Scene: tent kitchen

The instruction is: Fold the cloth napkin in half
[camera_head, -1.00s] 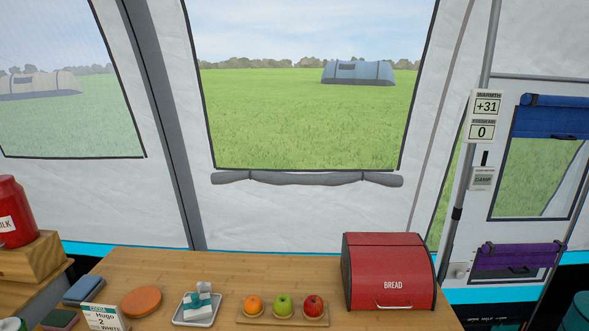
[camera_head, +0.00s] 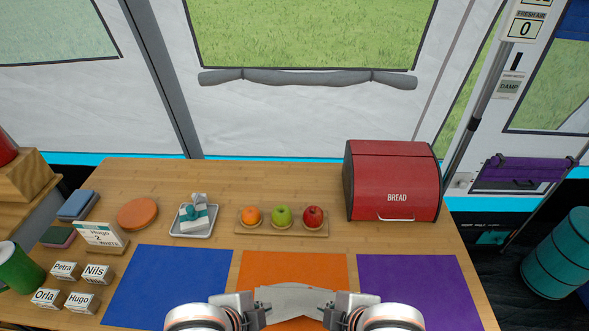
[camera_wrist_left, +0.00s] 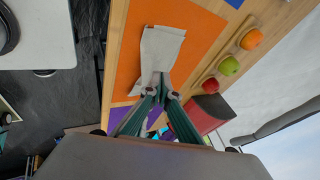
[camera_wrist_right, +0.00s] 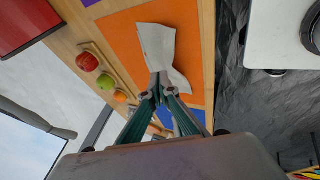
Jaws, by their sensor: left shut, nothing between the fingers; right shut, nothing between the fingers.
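The cloth napkin (camera_head: 292,299) is pale grey and shows between my grippers at the bottom of the head view. It lies over the orange mat, narrow and slightly uneven, in the left wrist view (camera_wrist_left: 162,50) and the right wrist view (camera_wrist_right: 157,45). My left gripper (camera_head: 262,310) is at its left end and my right gripper (camera_head: 332,310) at its right end. Both grippers are shut and empty, with fingertips right by the cloth; I cannot tell whether they touch it. The arms hide part of the napkin's surroundings.
A blue mat (camera_head: 175,285), the orange mat (camera_head: 290,268) and a purple mat (camera_head: 415,285) lie side by side. Behind them are a small tray (camera_head: 194,234), a fruit board (camera_head: 282,231) and a red bread box (camera_head: 392,185). Name blocks (camera_head: 68,283) stand at left.

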